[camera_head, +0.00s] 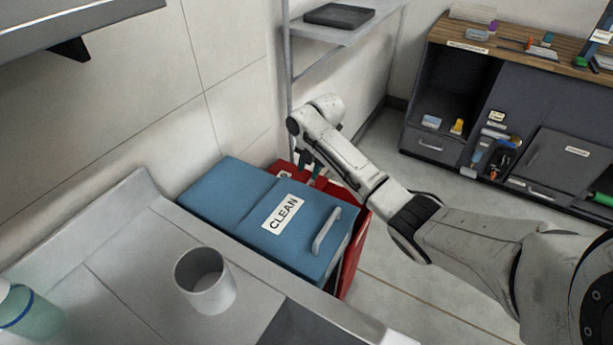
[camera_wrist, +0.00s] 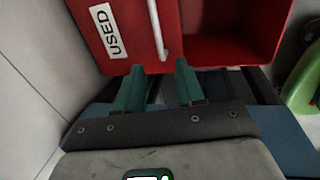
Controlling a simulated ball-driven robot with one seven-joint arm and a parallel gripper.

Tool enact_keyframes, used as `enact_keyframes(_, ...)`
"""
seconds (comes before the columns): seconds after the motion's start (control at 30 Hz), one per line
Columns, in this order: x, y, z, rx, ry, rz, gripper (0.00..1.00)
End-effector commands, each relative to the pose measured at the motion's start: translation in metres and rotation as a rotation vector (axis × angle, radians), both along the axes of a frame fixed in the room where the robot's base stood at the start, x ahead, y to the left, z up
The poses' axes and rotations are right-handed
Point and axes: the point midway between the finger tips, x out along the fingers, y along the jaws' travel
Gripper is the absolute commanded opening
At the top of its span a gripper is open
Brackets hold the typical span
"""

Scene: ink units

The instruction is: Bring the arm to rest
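My arm reaches from the right edge of the head view toward the back wall. Its gripper (camera_head: 310,165) points down over the red bin, partly hidden by my own wrist. In the wrist view the two green fingers of my gripper (camera_wrist: 160,68) stand apart with nothing between them. The red bin (camera_wrist: 122,58), labelled USED, lies beyond the fingertips, with a pale handle and an open section at right. I cannot tell if the fingers touch it. The red bin also shows in the head view (camera_head: 357,240), mostly hidden behind the blue bin.
The blue bin (camera_head: 250,215), labelled CLEAN, stands beside the grey counter (camera_head: 130,250). A grey cup (camera_head: 205,281) and a green bottle (camera_head: 32,318) are on the counter. A metal shelf (camera_head: 340,30) rises behind. A dark cabinet (camera_head: 500,110) stands at right; floor between is clear.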

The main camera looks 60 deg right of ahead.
Motion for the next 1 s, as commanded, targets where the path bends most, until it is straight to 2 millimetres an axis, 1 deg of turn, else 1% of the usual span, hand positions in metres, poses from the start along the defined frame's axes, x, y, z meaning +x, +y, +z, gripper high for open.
enact_keyframes(0.03,-0.001,0.000,0.007,0.000,-0.002,0.001,0.38)
enact_keyframes(0.1,-0.002,0.000,0.013,0.000,-0.001,0.000,0.38)
enact_keyframes(0.23,-0.003,0.000,0.018,0.000,-0.001,0.000,0.38)
enact_keyframes(1.0,-0.004,0.000,0.019,0.001,0.000,0.000,0.38)
